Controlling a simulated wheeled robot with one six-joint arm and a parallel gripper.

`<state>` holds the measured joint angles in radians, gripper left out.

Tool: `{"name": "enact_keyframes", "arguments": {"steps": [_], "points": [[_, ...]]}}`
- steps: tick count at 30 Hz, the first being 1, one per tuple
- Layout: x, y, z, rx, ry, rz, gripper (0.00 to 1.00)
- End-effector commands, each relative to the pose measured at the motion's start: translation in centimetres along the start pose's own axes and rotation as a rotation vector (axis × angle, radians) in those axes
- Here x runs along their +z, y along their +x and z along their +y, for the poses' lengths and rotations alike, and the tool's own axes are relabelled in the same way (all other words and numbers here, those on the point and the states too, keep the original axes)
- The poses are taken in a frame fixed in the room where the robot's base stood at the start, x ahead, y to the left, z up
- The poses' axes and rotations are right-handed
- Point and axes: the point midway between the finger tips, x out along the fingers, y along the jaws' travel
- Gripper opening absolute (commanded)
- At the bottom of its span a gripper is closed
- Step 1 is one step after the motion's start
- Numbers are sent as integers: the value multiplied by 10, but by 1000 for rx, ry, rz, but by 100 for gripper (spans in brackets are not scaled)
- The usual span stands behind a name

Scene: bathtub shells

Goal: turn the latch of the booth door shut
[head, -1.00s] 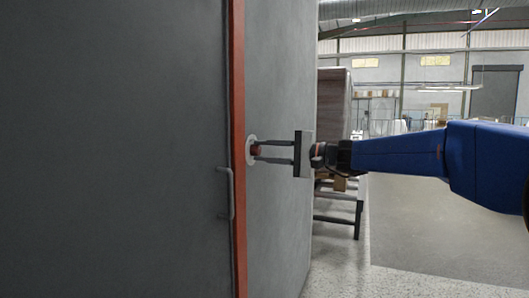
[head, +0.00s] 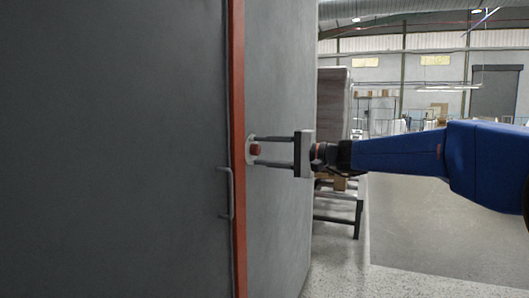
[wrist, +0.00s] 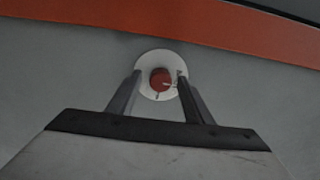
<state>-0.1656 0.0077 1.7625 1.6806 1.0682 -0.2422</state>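The latch is a small red knob (head: 256,149) on a round white plate (head: 251,139), set in the grey wall just right of the orange strip. The dark grey booth door (head: 110,150) fills the left of the head view and looks flush with the strip. My gripper (head: 261,151) is open, with one finger above and one below the knob. In the wrist view, the knob (wrist: 160,78) sits between my fingertips (wrist: 159,84), with a gap on both sides. Small marks show on the plate; the knob's exact turn angle is hard to tell.
A grey bar handle (head: 226,193) stands out from the door's right edge. The orange strip (head: 238,150) runs upright beside the latch. A dark rack (head: 338,210) stands beyond the booth wall. The floor at right (head: 430,235) is open.

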Motion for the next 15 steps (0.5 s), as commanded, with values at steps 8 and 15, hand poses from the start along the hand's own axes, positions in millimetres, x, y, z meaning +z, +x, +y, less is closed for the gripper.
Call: {"name": "enact_keyframes", "arguments": {"steps": [8,15], "points": [[-1,-8,-1,-1,0,2,46],[-1,-45,-1,-1,-1,4,46]]}}
